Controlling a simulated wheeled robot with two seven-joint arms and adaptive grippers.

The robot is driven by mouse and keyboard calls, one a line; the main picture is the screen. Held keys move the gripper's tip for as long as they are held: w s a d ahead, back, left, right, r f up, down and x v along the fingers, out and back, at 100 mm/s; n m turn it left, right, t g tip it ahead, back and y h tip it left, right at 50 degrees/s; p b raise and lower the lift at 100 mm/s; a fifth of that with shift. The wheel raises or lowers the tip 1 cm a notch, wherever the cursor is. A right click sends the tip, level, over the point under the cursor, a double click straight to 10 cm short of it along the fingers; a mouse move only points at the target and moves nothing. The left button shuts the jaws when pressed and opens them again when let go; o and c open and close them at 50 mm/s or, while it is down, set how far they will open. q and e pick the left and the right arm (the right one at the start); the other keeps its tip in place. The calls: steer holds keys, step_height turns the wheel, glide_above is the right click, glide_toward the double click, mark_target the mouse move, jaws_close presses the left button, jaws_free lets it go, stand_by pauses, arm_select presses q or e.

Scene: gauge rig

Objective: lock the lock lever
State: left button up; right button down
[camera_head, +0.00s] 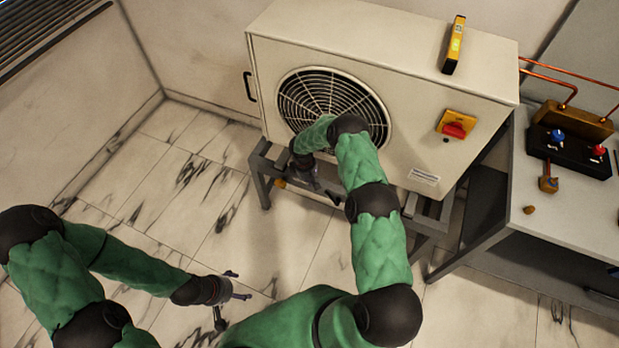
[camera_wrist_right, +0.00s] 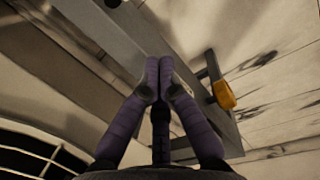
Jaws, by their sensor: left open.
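A small orange-yellow piece (camera_head: 280,183) shows low on the stand under the white fan unit, beside my right gripper. In the right wrist view an orange knob (camera_wrist_right: 223,95) sits on a dark bracket at the metal rail, right of the fingers. It looks like a lever's end, but I cannot be sure it is the lock lever. My right gripper (camera_head: 332,195) is low in front of the unit; its fingers (camera_wrist_right: 160,75) are together with nothing seen between them, apart from the knob. My left gripper (camera_head: 238,308) is open and empty above the floor.
The white fan unit (camera_head: 410,55) carries a yellow level (camera_head: 454,45) on top and a red-yellow switch (camera_head: 456,124) on its front. A bench (camera_head: 570,220) at right holds a valve block (camera_head: 568,140) with blue and red knobs. The tiled floor at left is clear.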

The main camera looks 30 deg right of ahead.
arm_select(q)
steer(key=shift+f+b, duration=0.5)
steer(key=shift+f, duration=0.2)
arm_select(e)
steer(key=s, duration=0.1)
steer(key=s+d+f, duration=0.1)
steer(key=s+d, duration=0.1)
steer(key=shift+s+d+f, duration=0.1)
steer(key=shift+s+f, duration=0.1)
steer(key=shift+f, duration=0.15)
arm_select(q)
steer(key=shift+d, duration=0.1)
arm_select(e)
steer(key=shift+s+r, duration=0.1)
steer(key=shift+r, duration=0.05)
arm_select(q)
steer(key=shift+s+d, duration=0.1)
steer(key=shift+d, duration=0.3)
arm_select(e)
steer(key=shift+s+d+r+t+y, duration=0.15)
steer(key=shift+r+t+y, duration=0.05)
steer(key=shift+t+y, duration=0.1)
arm_select(q)
steer(key=shift+d, duration=0.1)
